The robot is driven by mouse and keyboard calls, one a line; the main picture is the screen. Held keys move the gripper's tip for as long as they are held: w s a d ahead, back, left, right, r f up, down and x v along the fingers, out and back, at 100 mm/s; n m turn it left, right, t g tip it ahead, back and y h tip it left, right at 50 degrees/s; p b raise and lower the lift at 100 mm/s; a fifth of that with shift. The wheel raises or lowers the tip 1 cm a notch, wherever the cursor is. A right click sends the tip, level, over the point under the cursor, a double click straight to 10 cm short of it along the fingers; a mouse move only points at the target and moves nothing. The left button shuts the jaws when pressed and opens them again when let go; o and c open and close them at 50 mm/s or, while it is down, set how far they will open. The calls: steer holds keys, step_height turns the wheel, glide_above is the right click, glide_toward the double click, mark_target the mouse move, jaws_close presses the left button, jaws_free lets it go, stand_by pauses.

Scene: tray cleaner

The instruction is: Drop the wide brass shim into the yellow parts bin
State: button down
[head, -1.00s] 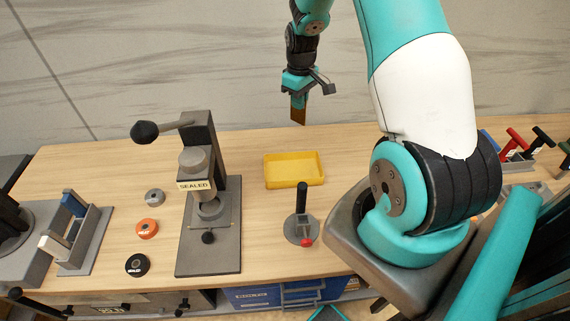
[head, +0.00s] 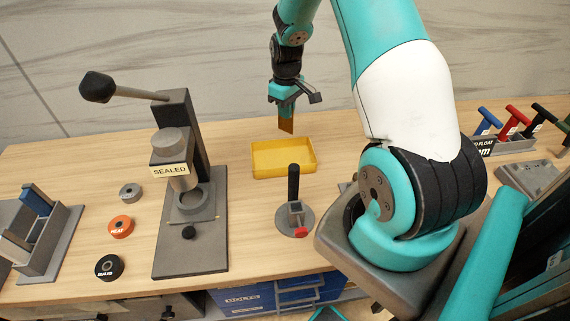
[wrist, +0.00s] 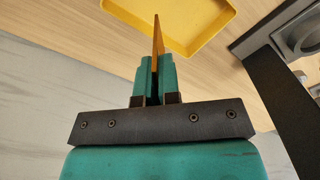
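My gripper (head: 285,113) is shut on the brass shim (head: 286,125), a thin brown-gold plate that hangs below the fingertips. In the wrist view the shim (wrist: 158,36) shows edge-on between my teal fingers (wrist: 155,75). The yellow parts bin (head: 284,174) is a shallow open tray on the workbench. In the head view the shim appears just above the bin's back edge; its exact height over the bin I cannot tell. In the wrist view the bin (wrist: 222,36) lies past the shim's tip, and its visible floor is empty.
A grey lever press with a SEALED label (head: 170,170) stands left of the bin. A black-handled holder (head: 295,215) stands in front of it. Several small round pieces, including an orange one (head: 120,226), lie left of the press. Coloured-handled tools (head: 515,120) stand at the right.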

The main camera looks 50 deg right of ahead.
mark_target(287, 125)
steer(key=shift+f+b, duration=2.05)
steer(key=shift+f, duration=0.9)
steer(key=c, duration=1.2)
jaws_free()
steer(key=shift+c, duration=0.2)
steer(key=shift+r, duration=0.2)
step_height(287, 125, up, 17)
steer(key=b, duration=0.3)
steer(key=shift+b, duration=0.4)
